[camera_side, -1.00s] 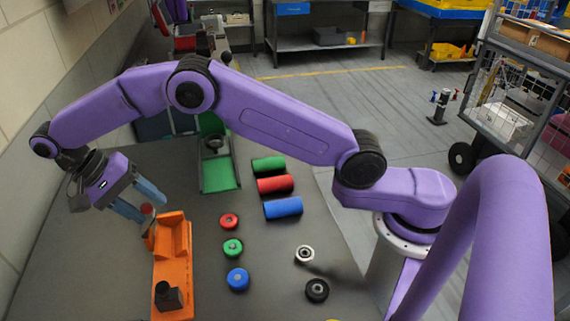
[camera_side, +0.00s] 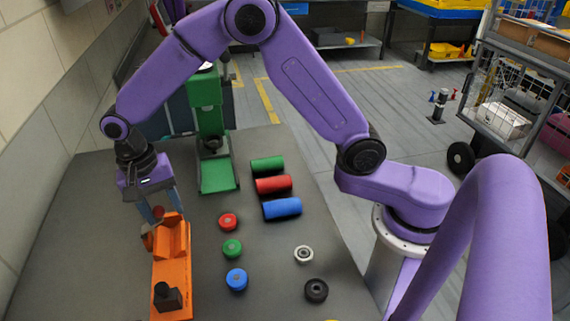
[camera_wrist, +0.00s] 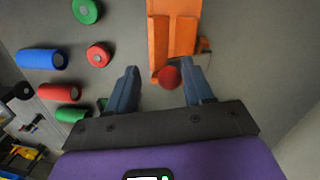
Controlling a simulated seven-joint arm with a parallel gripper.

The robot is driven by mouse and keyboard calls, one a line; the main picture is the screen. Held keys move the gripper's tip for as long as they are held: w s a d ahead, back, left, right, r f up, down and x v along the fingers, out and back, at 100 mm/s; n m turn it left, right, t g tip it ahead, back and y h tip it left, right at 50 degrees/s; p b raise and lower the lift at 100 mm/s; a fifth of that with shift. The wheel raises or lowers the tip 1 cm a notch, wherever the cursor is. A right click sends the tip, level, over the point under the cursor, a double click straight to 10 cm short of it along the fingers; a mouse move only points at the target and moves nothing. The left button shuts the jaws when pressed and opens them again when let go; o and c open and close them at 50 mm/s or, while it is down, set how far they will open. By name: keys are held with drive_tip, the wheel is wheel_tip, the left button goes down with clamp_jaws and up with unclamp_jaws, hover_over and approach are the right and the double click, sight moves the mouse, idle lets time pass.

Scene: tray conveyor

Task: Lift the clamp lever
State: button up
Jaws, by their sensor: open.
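An orange clamp fixture (camera_side: 174,275) lies along the left part of the grey table, with a black block (camera_side: 168,296) at its near end. Its lever carries a red ball knob (camera_side: 158,211) at the far end; the knob also shows in the wrist view (camera_wrist: 169,77). My gripper (camera_side: 160,212) is at this far end, pointing down, its blue-grey fingers open. In the wrist view the fingers (camera_wrist: 156,88) stand apart on either side of the knob, which is closer to the right finger. I cannot tell whether either finger touches it. The lever's arm is mostly hidden.
A green stand (camera_side: 213,130) is behind the fixture. Green, red and blue cylinders (camera_side: 273,186) lie to the right. Red, green and blue round caps (camera_side: 232,249) are just right of the fixture, with white and black rings (camera_side: 304,254) beyond. The near-right table is mostly clear.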

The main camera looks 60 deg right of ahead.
drive_tip(key=shift+s+d+f+t+y, duration=0.35)
drive_tip(key=shift+f+t+y, duration=0.1)
drive_tip(key=shift+t+y, duration=0.15)
drive_tip(key=shift+s+d+f+t+y, duration=0.3)
drive_tip(key=shift+f+t+y, duration=0.1)
drive_tip(key=shift+t+y, duration=0.2)
wheel_tip(320, 180, up, 17)
drive_tip(key=s+d, duration=0.2)
drive_tip(key=d, duration=0.1)
drive_tip(key=s+d+f+n, duration=0.2)
drive_tip(key=s+d+n, duration=0.2)
drive_tip(key=s+n, duration=0.3)
drive_tip(key=s+d+f+n+g+h, duration=0.1)
drive_tip(key=s+d+f+n, duration=0.2)
drive_tip(key=s, duration=0.7)
drive_tip(key=shift+s+d+f+n, duration=0.15)
drive_tip(key=shift+d+f+n, duration=0.15)
drive_tip(key=shift+d+n, duration=1.2)
drive_tip(key=shift+a+n, duration=0.4)
